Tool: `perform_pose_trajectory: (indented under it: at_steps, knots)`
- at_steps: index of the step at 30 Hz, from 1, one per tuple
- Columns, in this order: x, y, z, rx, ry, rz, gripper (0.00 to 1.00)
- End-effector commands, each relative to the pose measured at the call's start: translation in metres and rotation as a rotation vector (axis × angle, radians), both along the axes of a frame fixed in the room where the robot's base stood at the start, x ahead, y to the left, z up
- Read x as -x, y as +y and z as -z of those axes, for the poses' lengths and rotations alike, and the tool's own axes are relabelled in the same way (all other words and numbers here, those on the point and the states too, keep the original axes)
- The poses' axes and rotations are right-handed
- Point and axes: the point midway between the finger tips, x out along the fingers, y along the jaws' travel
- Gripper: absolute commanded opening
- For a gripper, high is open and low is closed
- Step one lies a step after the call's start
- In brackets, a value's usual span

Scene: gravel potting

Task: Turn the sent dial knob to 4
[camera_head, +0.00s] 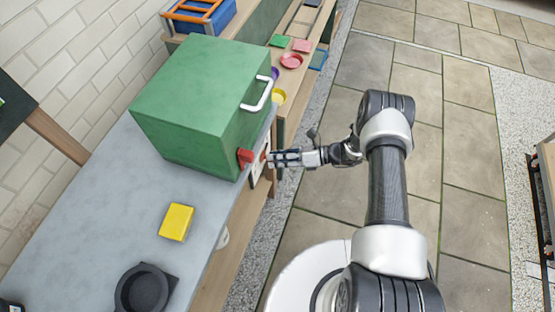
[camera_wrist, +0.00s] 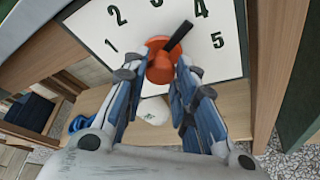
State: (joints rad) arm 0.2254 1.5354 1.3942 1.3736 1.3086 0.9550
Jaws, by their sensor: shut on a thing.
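The dial is a white panel (camera_wrist: 118,40) with black numbers 1 to 5, on the front of the wooden bench. Its orange-red knob (camera_wrist: 160,67) has a black pointer (camera_wrist: 179,36) aimed up and right, about at the 4. My gripper (camera_wrist: 164,72) has a finger on each side of the knob and is shut on it. In the head view my gripper (camera_head: 272,160) reaches left to the bench front below the green box. There the panel (camera_head: 259,172) shows only as a thin slanted strip, and its numbers cannot be read.
A green box (camera_head: 195,105) with a white handle stands on the grey worktop (camera_head: 85,215). A red part (camera_head: 245,157) sticks out at its lower front corner, close above my gripper. A yellow block (camera_head: 176,222) and a black pot (camera_head: 145,290) are nearer. Paving right of the bench is open.

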Motion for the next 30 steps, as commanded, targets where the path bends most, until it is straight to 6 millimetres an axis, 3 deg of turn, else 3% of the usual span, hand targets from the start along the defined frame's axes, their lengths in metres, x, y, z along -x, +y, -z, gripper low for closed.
perform_pose_trajectory:
  at_steps: [9, 10, 18, 30]
  knots:
    - [0.0008, 0.0001, 0.0005, 0.001, 0.002, -0.002, 0.02]
    - [0.0009, 0.0001, 0.0006, 0.001, 0.002, -0.002, 0.27]
    - [0.0004, 0.0001, 0.0002, 0.000, 0.000, -0.001, 0.45]
    - [-0.0002, -0.0059, -0.0020, 0.000, -0.001, 0.001, 0.45]
